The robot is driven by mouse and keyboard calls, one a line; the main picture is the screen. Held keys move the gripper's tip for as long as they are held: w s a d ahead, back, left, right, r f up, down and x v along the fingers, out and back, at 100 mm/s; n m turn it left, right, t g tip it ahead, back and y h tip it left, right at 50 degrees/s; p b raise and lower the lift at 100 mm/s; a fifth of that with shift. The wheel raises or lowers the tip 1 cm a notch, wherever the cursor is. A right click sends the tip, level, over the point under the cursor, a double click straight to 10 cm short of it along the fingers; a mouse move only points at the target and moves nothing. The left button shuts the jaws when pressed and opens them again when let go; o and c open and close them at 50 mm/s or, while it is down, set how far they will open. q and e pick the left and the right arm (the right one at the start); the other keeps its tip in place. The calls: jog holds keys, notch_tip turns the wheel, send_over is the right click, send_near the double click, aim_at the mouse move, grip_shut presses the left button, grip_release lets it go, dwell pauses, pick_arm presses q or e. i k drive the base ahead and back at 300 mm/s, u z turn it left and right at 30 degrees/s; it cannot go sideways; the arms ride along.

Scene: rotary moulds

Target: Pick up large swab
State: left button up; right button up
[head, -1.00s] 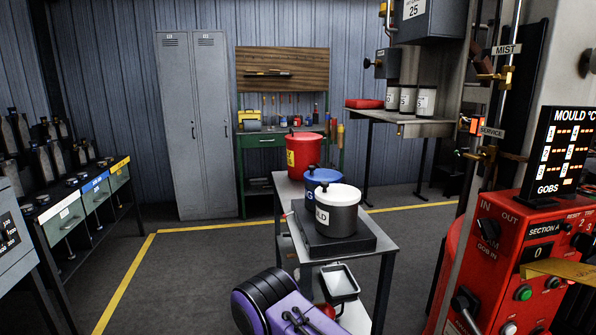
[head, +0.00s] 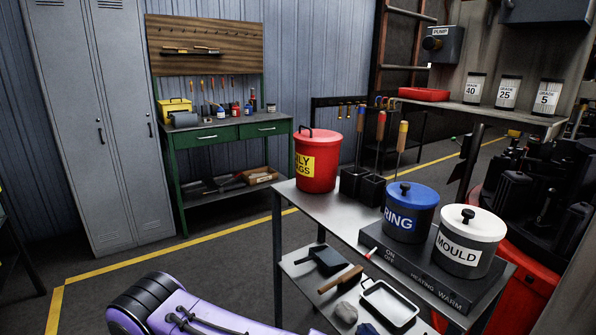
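Several upright swab-like tools with coloured handles stand in black holders on the metal trolley (head: 300,207). Neither of my grippers is in view. Only a purple link of my own arm shows at the bottom left.
A red rags bin (head: 316,165) stands left of the holders. A blue-lidded RING pot (head: 410,213) and a white-lidded MOULD pot (head: 468,243) stand on a heating plate (head: 400,268). The lower shelf holds a tray (head: 390,304) and brush. Floor left of the trolley is clear.

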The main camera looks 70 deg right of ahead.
aim_at(361, 107)
jog(key=i, duration=0.6)
jog(key=z, duration=3.25)
